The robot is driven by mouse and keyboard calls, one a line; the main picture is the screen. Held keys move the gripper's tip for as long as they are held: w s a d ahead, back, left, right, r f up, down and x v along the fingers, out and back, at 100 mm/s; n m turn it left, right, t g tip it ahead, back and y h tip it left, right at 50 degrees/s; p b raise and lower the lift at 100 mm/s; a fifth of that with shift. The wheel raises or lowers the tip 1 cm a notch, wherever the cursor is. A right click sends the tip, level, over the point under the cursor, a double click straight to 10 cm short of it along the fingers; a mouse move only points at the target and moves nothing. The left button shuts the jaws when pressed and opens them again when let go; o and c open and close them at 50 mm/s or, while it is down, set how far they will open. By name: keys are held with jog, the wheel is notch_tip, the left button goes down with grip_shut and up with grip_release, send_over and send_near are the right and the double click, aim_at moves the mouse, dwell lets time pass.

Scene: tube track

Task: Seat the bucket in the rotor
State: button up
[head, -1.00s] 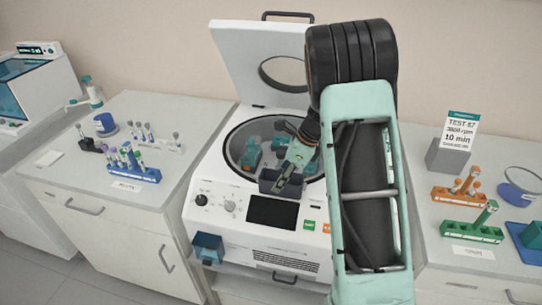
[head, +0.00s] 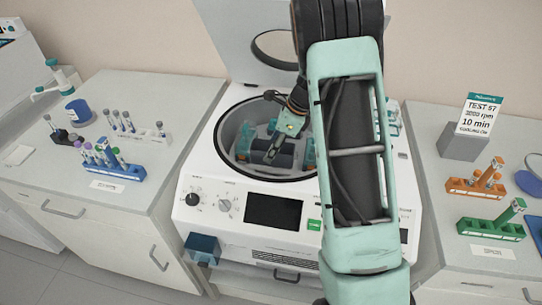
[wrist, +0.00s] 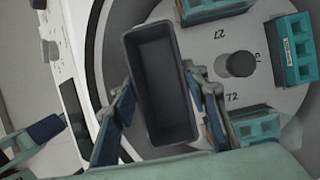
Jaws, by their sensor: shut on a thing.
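My gripper (wrist: 162,88) is shut on an empty, dark grey bucket (wrist: 165,130), with one finger on each side. In the wrist view the bucket's open top faces the camera, over the left part of the grey rotor (wrist: 215,98). In the head view the bucket (head: 270,157) is inside the centrifuge bowl, low among the teal buckets, with my gripper (head: 284,138) above it. Teal buckets (wrist: 296,50) sit around the rotor, which carries position numbers and a dark central hub (wrist: 238,64). The slot under the bucket is hidden, and I cannot tell whether the bucket touches the rotor.
The white centrifuge (head: 200,213) has its lid (head: 240,45) raised behind the bowl. Tube racks stand on the left bench, including a blue one (head: 112,168); orange (head: 474,188) and green (head: 490,229) racks stand on the right bench.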

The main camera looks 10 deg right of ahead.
aim_at(272, 165)
notch_tip(272, 165, down, 4)
jog(key=shift+s+r+b, duration=0.1)
jog(key=shift+b, duration=0.65)
jog(key=shift+f+b, duration=1.6)
jog(key=shift+f, duration=0.45)
jog(key=shift+f, duration=0.45)
jog(key=shift+f+b, duration=0.3)
jog(key=shift+f, duration=0.15)
jog(key=shift+f+b, duration=0.45)
jog(key=shift+f, duration=0.15)
jog(key=shift+f, duration=0.35)
jog(key=shift+f, duration=0.1)
jog(key=shift+o, duration=0.2)
jog(key=shift+f+b, duration=0.3)
jog(key=shift+b, duration=0.15)
